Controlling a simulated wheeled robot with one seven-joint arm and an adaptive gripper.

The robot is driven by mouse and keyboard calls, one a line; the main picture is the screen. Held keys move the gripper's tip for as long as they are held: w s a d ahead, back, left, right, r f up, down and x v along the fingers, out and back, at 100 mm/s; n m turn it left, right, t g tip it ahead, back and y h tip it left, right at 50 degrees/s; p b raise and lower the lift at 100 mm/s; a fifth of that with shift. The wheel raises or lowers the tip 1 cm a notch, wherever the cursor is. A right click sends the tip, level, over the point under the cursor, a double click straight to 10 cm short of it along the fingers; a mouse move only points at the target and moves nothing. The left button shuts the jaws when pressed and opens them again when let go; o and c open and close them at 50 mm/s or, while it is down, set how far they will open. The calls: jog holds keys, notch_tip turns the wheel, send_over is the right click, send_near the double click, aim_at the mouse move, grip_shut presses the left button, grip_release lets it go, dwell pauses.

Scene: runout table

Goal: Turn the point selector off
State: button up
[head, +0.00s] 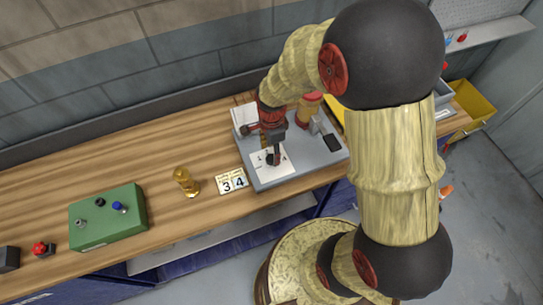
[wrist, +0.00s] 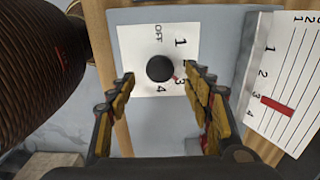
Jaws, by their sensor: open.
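The point selector is a round black knob (wrist: 159,68) on a white dial plate (wrist: 184,30) marked OFF, 1, 2, 3 and 4. Its small red pointer is at about the 3, seen in the wrist view. My gripper (wrist: 160,78) is open, with one finger on each side of the knob; I cannot tell whether either touches it. In the head view the dial plate (head: 287,166) lies on the grey panel (head: 270,183), and my gripper (head: 273,153) comes down over it, partly hiding the knob.
A scale card with a red bar (wrist: 290,108) stands right of the dial in the wrist view. A dark ribbed cylinder (wrist: 40,60) is at left. On the wooden table are number cards (head: 233,181), a brass piece (head: 186,182) and a green box (head: 108,218).

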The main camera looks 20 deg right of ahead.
aim_at(272, 158)
jog(key=shift+f, duration=1.85)
jog(key=shift+c, duration=0.4)
jog(key=c, duration=1.1)
